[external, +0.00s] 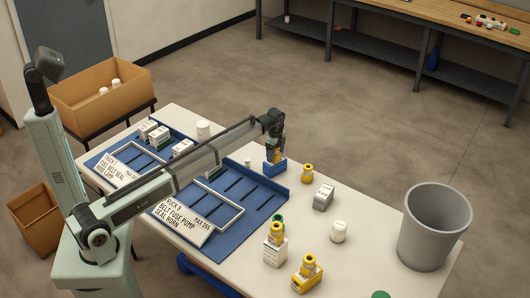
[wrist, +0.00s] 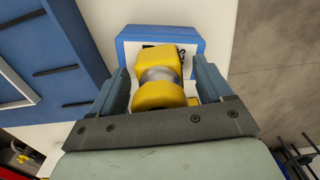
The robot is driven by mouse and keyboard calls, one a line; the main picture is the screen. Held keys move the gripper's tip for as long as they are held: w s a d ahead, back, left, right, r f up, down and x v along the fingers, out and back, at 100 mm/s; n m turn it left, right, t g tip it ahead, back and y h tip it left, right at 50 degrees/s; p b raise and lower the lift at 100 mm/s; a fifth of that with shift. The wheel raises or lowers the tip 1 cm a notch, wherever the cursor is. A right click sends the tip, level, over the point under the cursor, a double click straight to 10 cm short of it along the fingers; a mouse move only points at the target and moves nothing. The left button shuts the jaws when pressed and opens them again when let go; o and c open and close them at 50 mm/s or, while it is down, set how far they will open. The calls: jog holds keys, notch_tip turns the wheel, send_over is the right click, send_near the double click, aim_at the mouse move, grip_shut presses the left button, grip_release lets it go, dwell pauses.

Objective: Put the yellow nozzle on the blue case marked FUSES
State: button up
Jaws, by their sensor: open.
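The blue case (external: 272,168) stands on the table just below my gripper (external: 276,152), at the far edge of the blue tray. In the wrist view the blue case (wrist: 192,30) shows a white label with dark lettering, mostly covered. The yellow nozzle (wrist: 157,93), with a grey metal band, is between the fingers of my gripper (wrist: 162,68). The fingers are open, one on each side of it. The nozzle overlaps the case's label in that view; its underside is hidden, so I cannot tell whether it rests on the case.
Another yellow fitting (external: 307,172), a grey box (external: 323,197) and a white jar (external: 338,232) stand to the right. More yellow fittings sit on a white box (external: 274,251) and a yellow box (external: 306,275) in front. A grey bin (external: 433,230) stands at the right.

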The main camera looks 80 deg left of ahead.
notch_tip(320, 180, up, 11)
jog(key=shift+r, duration=0.1)
dwell(0.3)
